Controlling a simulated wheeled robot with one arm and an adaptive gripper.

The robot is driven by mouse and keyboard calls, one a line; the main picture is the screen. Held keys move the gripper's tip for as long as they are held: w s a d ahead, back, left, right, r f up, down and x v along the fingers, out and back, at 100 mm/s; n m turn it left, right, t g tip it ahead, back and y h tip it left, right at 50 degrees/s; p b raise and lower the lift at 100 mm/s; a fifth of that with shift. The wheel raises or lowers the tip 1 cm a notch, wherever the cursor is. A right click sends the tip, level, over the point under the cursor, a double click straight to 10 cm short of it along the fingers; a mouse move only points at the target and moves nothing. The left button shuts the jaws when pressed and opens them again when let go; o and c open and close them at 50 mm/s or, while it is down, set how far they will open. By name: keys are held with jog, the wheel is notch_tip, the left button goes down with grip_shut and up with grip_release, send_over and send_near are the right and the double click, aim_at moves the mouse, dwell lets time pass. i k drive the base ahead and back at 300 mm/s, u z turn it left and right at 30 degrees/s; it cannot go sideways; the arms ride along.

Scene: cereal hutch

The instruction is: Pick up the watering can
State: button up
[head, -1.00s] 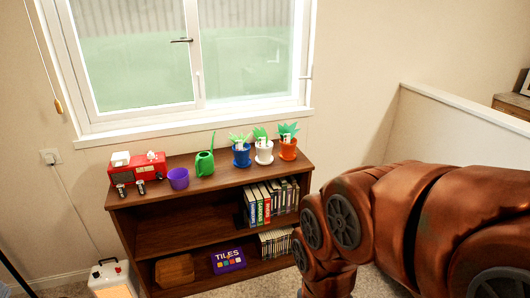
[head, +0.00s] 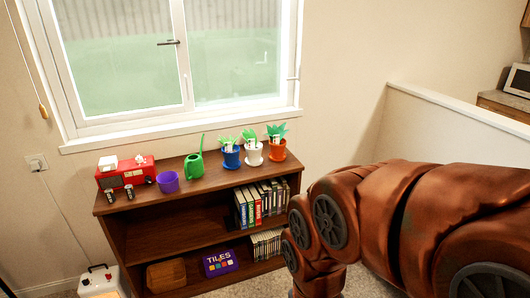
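The green watering can (head: 194,167) stands upright on top of the brown wooden shelf unit (head: 130,205), below the window. Its long thin spout points up. It stands between a purple pot (head: 168,182) on its left and a blue plant pot (head: 230,158) on its right. My copper-coloured arm fills the lower right of the head view. My gripper is not in view.
A red radio (head: 125,172) with small items stands at the shelf's left end. White (head: 252,154) and orange (head: 277,150) plant pots stand at the right. Books (head: 258,203) and a TILES box (head: 220,262) fill lower shelves. A low white wall (head: 440,125) is at right.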

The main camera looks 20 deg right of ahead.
aim_at(194, 168)
jog(key=u, duration=0.55)
jog(key=i, duration=0.5)
jog(key=u, duration=1.15)
jog(key=i, duration=1.5)
jog(key=z, duration=1.05)
jog(key=i, duration=0.6)
jog(key=z, duration=0.6)
